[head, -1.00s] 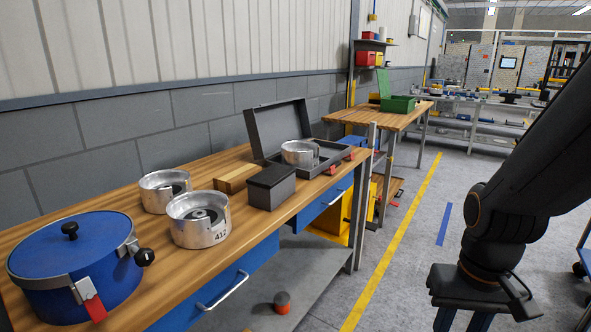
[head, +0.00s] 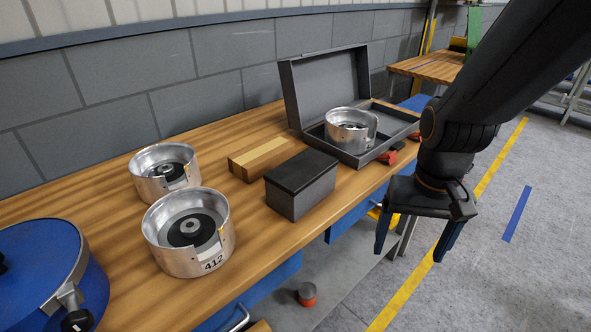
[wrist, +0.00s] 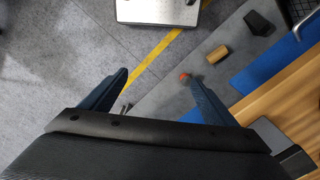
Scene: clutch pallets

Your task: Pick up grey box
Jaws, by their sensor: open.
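The grey box (head: 301,185) has a black lid and sits closed on the wooden workbench, near its front edge. My gripper (head: 411,257) hangs off the bench's front edge, to the right of the grey box and apart from it. Its two blue fingers point down, spread and empty. The wrist view shows the spread fingers (wrist: 158,85) over the floor and a lower shelf. The grey box cannot be made out with certainty in the wrist view.
Left of the box stand two metal clutch drums, one marked 412 (head: 188,232), and a blue pot (head: 45,275). A wooden block (head: 265,158) lies behind it. An open grey case (head: 327,88) holding another metal drum (head: 350,130) stands to the right, close by.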

